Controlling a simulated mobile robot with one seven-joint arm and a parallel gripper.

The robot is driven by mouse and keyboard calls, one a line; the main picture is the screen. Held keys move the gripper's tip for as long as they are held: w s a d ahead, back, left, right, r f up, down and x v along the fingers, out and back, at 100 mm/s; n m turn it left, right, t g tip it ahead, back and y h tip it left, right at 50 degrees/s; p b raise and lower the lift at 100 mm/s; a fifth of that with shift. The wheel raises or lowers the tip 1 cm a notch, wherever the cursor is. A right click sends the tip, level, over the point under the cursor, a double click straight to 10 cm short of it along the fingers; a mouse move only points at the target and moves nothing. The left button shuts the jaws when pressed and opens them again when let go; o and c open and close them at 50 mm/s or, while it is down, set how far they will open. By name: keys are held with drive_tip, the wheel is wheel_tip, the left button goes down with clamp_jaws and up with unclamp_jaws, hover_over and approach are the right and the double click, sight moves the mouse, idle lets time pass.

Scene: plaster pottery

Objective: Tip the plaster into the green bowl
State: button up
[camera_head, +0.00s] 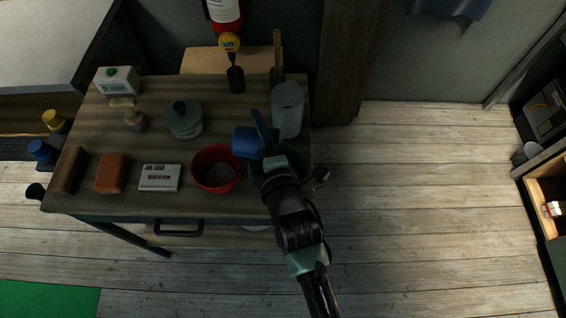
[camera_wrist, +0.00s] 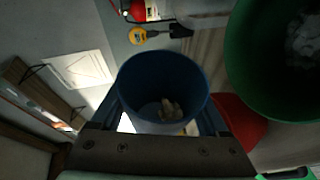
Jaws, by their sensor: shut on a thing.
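My gripper (camera_head: 262,148) is shut on a blue cup (camera_head: 244,142) above the right end of the table. The cup looks tilted in the head view. In the wrist view the cup (camera_wrist: 150,75) sits between my fingers, its mouth facing the camera, with some pale lumps of plaster (camera_wrist: 170,109) inside. The green bowl (camera_head: 301,157) is mostly hidden behind my gripper in the head view. In the wrist view the green bowl (camera_wrist: 245,75) is at the right, beside the cup, with whitish plaster (camera_wrist: 304,45) in it.
A red bowl (camera_head: 216,151) with pale contents stands left of my gripper. A clear pitcher (camera_head: 287,108) stands close behind. A lidded jar (camera_head: 184,120), a white box (camera_head: 159,177) and an orange block (camera_head: 110,173) are farther left. The floor right of the table is clear.

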drive_tip(key=shift+d+r+m+t+y+b, duration=0.3)
drive_tip(key=shift+m+b, duration=0.45)
drive_tip(key=shift+b, duration=0.6)
drive_tip(key=shift+d+r+m+t+y+b, duration=0.3)
drive_tip(key=shift+m+b, duration=0.5)
drive_tip(key=shift+b, duration=0.6)
drive_tip(key=shift+d+r+m+t+y+b, duration=0.15)
drive_tip(key=shift+d+m+t+b, duration=0.2)
drive_tip(key=shift+m+b, duration=0.7)
idle(4.2)
